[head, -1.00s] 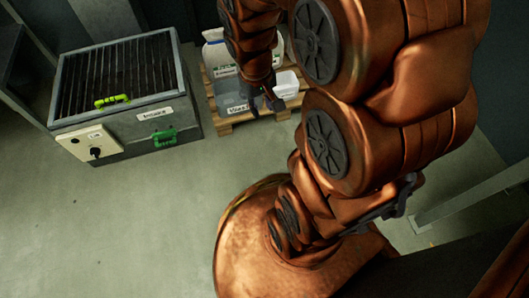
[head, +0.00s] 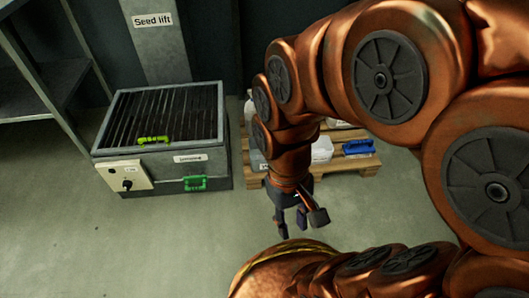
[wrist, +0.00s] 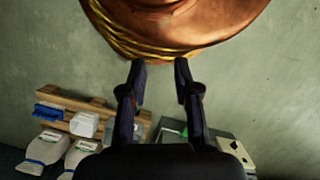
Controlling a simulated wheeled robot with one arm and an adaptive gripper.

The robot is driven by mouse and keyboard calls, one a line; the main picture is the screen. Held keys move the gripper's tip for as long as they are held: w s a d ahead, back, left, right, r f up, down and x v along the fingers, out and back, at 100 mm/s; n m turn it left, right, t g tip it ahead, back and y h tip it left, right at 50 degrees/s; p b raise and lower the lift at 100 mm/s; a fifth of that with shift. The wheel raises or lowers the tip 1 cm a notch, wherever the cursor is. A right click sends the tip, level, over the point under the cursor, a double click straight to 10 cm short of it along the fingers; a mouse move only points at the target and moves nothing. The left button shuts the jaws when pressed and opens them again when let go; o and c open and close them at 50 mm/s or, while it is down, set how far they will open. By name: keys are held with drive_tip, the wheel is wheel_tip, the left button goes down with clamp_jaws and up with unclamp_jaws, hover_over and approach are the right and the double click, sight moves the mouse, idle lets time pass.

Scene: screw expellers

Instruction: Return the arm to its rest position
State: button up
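My copper-coloured arm fills the right side of the head view and bends down toward the floor. My gripper (head: 292,222) hangs above the bare floor, in front of the pallet and beside my round copper base. In the wrist view my gripper (wrist: 160,75) has its two dark fingers apart, with nothing between them. Beyond the fingertips the wrist view shows floor and the edge of my base.
A grey grated machine (head: 165,165) with green handles stands at left. A wooden pallet (head: 345,168) behind my arm bears a blue item (head: 358,147) and white containers (head: 321,150). A shelf (head: 45,90) stands far left. The front-left floor is clear.

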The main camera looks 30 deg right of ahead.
drive_tip(key=s+a+r+n+y+p, duration=0.1)
drive_tip(key=a+r+p, duration=0.2)
drive_tip(key=r+p, duration=0.8)
drive_tip(key=s+a+r+n+p, duration=0.1)
drive_tip(key=a+r+n+p, duration=0.15)
drive_tip(key=r+p, duration=0.85)
drive_tip(key=d+r+m+p, duration=0.2)
drive_tip(key=d+r+p, duration=0.1)
drive_tip(key=r+p, duration=0.6)
drive_tip(key=w+d+r+m+t+h+p, duration=0.1)
drive_tip(key=d+r+p, duration=0.1)
drive_tip(key=r+p, duration=0.7)
wheel_tip(320, 180, up, 3)
drive_tip(key=shift+w+d+f+m, duration=0.1)
drive_tip(key=shift+w+d+m, duration=0.15)
drive_tip(key=shift+d+m, duration=0.15)
drive_tip(key=shift+o, duration=0.4)
